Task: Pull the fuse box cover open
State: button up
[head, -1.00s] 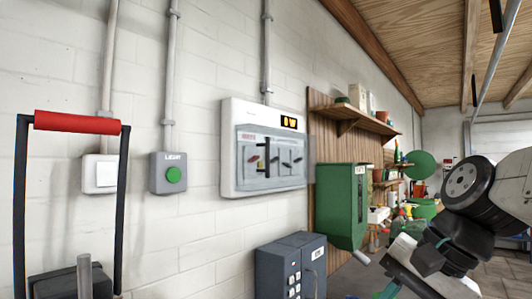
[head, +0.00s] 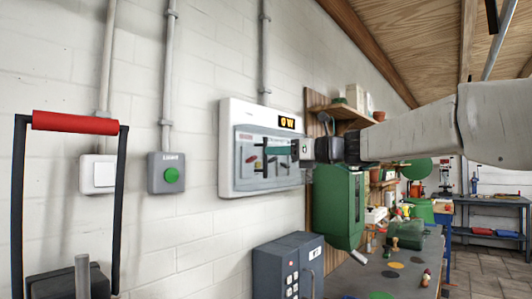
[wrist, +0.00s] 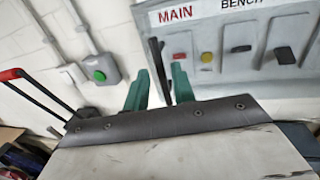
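The fuse box (head: 227,160) is a white case on the wall with a grey, see-through-looking cover (head: 268,182) over a row of switches. The cover looks shut. In the wrist view the fuse box panel (wrist: 235,30) shows labels MAIN and BENCH. A dark upright bar (wrist: 157,62), seemingly the cover's handle, stands at the panel's left edge. My gripper (head: 268,150) is in front of the box. In the wrist view its green fingers (wrist: 160,72) are apart, with the bar showing between them. Whether they touch it I cannot tell.
A light switch with a green button (head: 173,175) and a white switch (head: 97,174) are on the wall to the left. A green cabinet (head: 338,205) stands right of the box, under my arm. A dark grey cabinet (head: 272,272) is below. A red-topped handle (head: 75,122) is at left.

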jog(key=x, duration=0.4)
grip_shut()
